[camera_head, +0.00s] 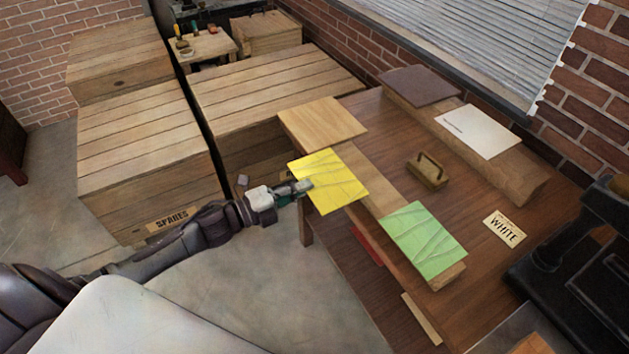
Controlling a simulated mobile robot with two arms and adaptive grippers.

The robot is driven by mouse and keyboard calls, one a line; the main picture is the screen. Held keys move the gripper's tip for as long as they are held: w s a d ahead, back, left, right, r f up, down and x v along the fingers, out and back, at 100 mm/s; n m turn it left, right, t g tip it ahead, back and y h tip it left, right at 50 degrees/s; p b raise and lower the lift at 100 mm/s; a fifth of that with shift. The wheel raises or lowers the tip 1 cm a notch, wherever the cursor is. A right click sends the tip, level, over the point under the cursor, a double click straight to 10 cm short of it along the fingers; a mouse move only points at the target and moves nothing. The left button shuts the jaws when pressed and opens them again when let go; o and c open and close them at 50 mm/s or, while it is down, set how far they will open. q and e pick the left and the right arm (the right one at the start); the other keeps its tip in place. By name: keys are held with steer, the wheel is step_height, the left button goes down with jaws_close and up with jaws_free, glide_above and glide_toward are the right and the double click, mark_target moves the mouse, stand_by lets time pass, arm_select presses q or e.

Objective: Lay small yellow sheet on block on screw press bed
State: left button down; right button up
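The small yellow sheet (338,181) shows faint lines and is at the left edge of the brown table. My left gripper (304,186) is at the sheet's left edge, with its fingertips closed on that edge. Whether the sheet is lifted off the wooden strip below it is hard to tell. A black press (585,265) stands at the right and is cut off by the frame. My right gripper is not in view.
A green sheet (425,240) lies on the wooden strip. A handled wooden block (428,170), a "WHITE" card (504,229), a white sheet (479,132) and a dark sheet (418,86) are on the table (375,125). Wooden crates (140,150) stand at the left.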

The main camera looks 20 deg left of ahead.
arm_select(q)
steer(key=p+v, duration=0.1)
steer(key=v, duration=0.8)
steer(key=shift+p, duration=0.35)
steer(key=shift+s+a, duration=0.1)
steer(key=shift+s, duration=0.05)
steer(key=s+d+n+t+y, duration=0.2)
steer(key=s+d, duration=0.2)
steer(key=d, duration=0.6)
step_height(320, 180, up, 9)
steer(key=s+n+t+y, duration=0.1)
steer(key=s+n+y, duration=0.1)
steer(key=n+y, duration=0.3)
steer(key=y, duration=0.4)
steer(key=shift+s+r+n+t, duration=0.25)
steer(key=shift+s+n+t, duration=0.05)
steer(key=shift+t, duration=0.1)
